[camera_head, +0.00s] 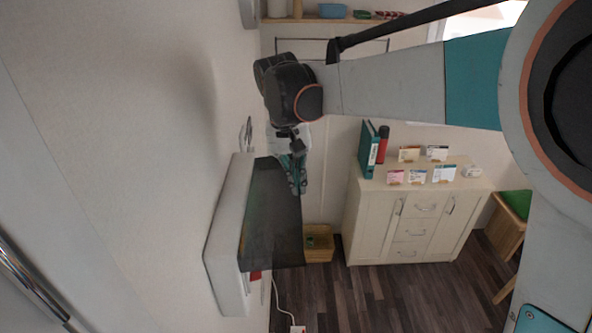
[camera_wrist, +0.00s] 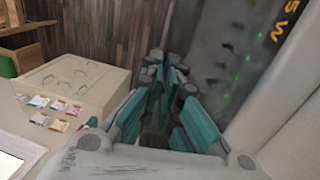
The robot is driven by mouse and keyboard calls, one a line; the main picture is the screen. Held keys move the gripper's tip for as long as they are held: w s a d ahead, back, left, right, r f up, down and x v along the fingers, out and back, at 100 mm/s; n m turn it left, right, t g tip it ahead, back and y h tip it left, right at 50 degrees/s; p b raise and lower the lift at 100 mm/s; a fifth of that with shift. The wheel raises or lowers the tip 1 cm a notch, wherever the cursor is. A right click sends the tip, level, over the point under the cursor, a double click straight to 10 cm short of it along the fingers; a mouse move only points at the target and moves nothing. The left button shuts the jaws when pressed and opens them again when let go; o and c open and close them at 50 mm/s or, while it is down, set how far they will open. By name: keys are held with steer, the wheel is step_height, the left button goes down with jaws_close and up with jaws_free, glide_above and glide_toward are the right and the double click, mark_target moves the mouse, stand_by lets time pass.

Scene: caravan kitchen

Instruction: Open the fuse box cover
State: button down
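The white fuse box (camera_head: 228,240) is on the pale wall at left in the head view. Its dark, see-through cover (camera_head: 275,225) stands out from the housing to the right, with bits of yellow and red showing beside it. In the wrist view the dark cover (camera_wrist: 225,60) fills the upper right, with green lights and orange letters. My gripper (camera_head: 300,186) is at the cover's upper edge; its teal fingers (camera_wrist: 165,85) lie along the cover's left side in the wrist view. The fingertips look close together; whether they touch or hold the cover is unclear.
A cream cabinet (camera_head: 412,215) with small cards and upright binders (camera_head: 370,150) on top stands to the right. A wooden crate (camera_head: 320,246) is on the floor behind the cover. A green-topped stool (camera_head: 512,210) is at far right. Dark wooden floor (camera_head: 370,295) is open in front.

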steer(key=d+f+y+b, duration=0.1)
steer(key=f+b, duration=0.2)
steer(key=d+f+y+b, duration=0.1)
steer(key=f, duration=0.1)
steer(key=shift+d+y, duration=0.3)
steer(key=shift+d, duration=0.05)
steer(key=shift+r, duration=0.1)
steer(key=c, duration=1.8)
jaws_free()
steer(key=shift+d, duration=0.15)
steer(key=shift+c, duration=0.2)
